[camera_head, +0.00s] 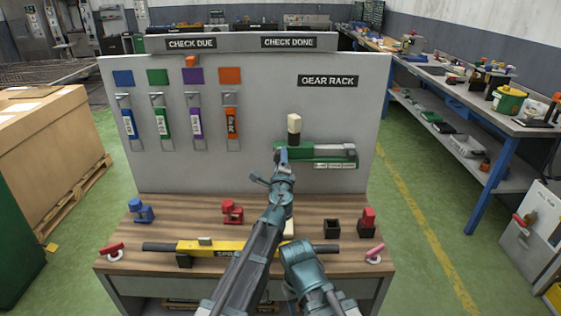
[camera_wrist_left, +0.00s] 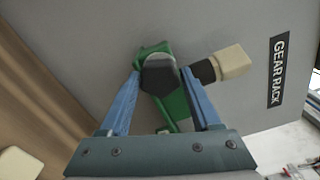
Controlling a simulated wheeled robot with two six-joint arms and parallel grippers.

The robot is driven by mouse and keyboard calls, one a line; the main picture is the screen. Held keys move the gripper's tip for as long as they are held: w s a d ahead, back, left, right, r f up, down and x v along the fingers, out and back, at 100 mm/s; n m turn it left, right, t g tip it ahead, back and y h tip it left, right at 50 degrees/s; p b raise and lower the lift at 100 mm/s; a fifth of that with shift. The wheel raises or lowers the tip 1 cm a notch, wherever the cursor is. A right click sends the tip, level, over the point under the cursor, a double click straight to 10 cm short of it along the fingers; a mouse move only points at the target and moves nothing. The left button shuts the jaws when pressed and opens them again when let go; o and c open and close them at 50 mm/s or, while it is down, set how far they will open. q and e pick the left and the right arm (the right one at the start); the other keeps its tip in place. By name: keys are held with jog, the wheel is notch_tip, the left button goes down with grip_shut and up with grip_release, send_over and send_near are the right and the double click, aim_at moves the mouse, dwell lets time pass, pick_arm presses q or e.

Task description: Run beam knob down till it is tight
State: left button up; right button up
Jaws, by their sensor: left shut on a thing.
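A green beam-like clamp (camera_head: 310,154) with a grey bar is mounted on the upright panel under the GEAR RACK label. A dark knob (camera_wrist_left: 160,74) sits on its green body (camera_wrist_left: 176,104) in the left wrist view. A black and cream handle-like piece (camera_head: 294,127) stands up from the clamp. My left gripper (camera_head: 282,154) reaches the clamp's left end. In the wrist view its blue fingers (camera_wrist_left: 161,76) are closed on either side of the dark knob. In the head view the arm hides the knob. My right gripper's fingers are not visible.
A yellow beam (camera_head: 215,246) lies on the wooden bench (camera_head: 175,211). Red (camera_head: 232,211) and blue (camera_head: 141,210) clamps stand behind it. A black open box (camera_head: 332,228) and a red block (camera_head: 368,219) are at the right. Colored tags hang on the panel's left.

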pick_arm(q)
jog(key=shift+m, duration=1.7)
jog(key=shift+s, duration=0.1)
jog(key=o, duration=1.3)
jog(key=shift+o, duration=0.2)
